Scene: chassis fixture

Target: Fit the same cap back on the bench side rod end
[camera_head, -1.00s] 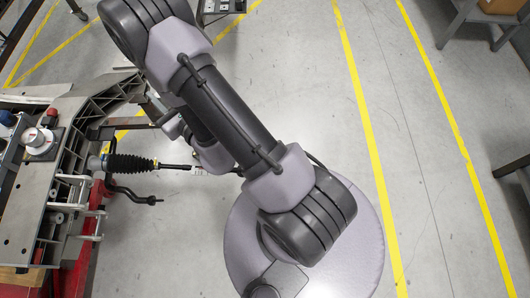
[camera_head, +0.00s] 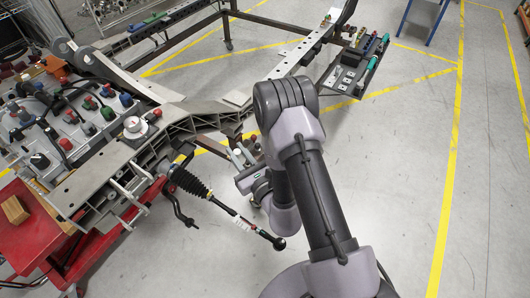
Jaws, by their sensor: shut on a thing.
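A rod with a black ribbed boot (camera_head: 190,183) sticks out from the grey chassis frame (camera_head: 175,125). It slopes down to the right and ends in a dark ball-shaped rod end (camera_head: 279,243). A white label and a red band show on its shaft. My gripper (camera_head: 240,157) is beyond the rod, beside the chassis frame, and is apart from the rod end. It is shut on a small pale thing, which may be the cap; it is too small and partly hidden to be sure.
A dark bent bar (camera_head: 180,208) hangs below the boot. A tray with tools (camera_head: 352,70) is at the back right. The floor to the right is clear, with yellow lines.

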